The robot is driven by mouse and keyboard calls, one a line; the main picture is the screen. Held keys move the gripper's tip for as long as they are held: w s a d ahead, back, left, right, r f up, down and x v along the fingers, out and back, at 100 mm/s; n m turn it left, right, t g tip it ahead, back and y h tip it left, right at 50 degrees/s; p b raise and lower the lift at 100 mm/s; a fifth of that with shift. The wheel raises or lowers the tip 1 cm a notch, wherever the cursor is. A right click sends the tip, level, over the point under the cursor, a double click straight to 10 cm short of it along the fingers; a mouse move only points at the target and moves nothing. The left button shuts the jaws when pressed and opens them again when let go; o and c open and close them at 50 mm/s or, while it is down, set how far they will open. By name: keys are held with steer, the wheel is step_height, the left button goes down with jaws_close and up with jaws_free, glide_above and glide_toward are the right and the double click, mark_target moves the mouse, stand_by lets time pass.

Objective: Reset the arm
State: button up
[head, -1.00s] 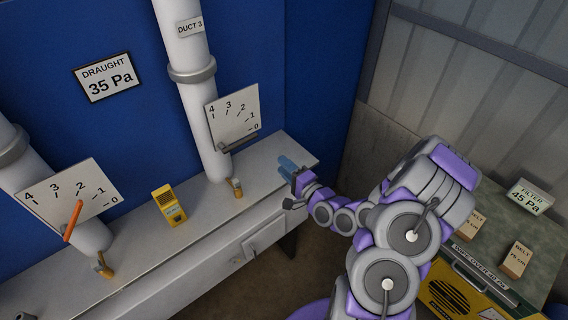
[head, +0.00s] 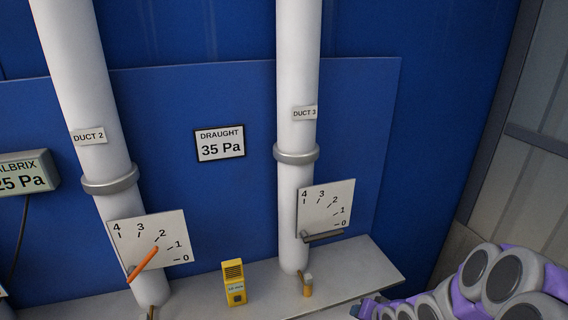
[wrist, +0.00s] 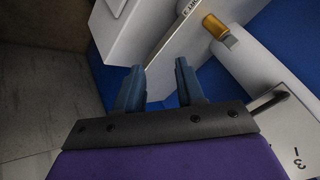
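My arm shows at the lower right of the head view, with purple and grey links beside the right end of the bench. My gripper (wrist: 160,66) shows in the wrist view with its two blue fingers apart and nothing between them. In the head view only a small part of the wrist end (head: 366,309) shows at the bottom edge, and the fingers are mostly cut off. In the wrist view the fingers point towards the white bench edge (wrist: 140,35).
The pale bench (head: 365,263) runs below duct 2 (head: 75,70) and duct 3 (head: 298,70). Each duct has a dial plate; one lever is orange (head: 143,264), the other grey (head: 323,237). A yellow meter (head: 234,283) stands on the bench. A brass fitting (wrist: 214,25) is near the fingers.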

steer(key=s+a+r+n+g+b, duration=0.1)
steer(key=s+a+r+g+b, duration=0.1)
steer(key=s, duration=0.8)
steer(key=s+a+r+n+g+h+b, duration=0.1)
steer(key=s+a+n+g+b, duration=0.1)
steer(key=s, duration=0.9)
steer(key=s+a+r+n+g+h+b, duration=0.1)
steer(key=s+a+r+n+g+b, duration=0.1)
steer(key=s, duration=0.9)
steer(key=a+g+b, duration=0.1)
steer(key=g+b, duration=0.1)
steer(key=b, duration=0.1)
steer(key=shift+a+r+g+b, duration=0.15)
steer(key=shift+r+g+b, duration=0.15)
steer(key=shift+g+b, duration=0.1)
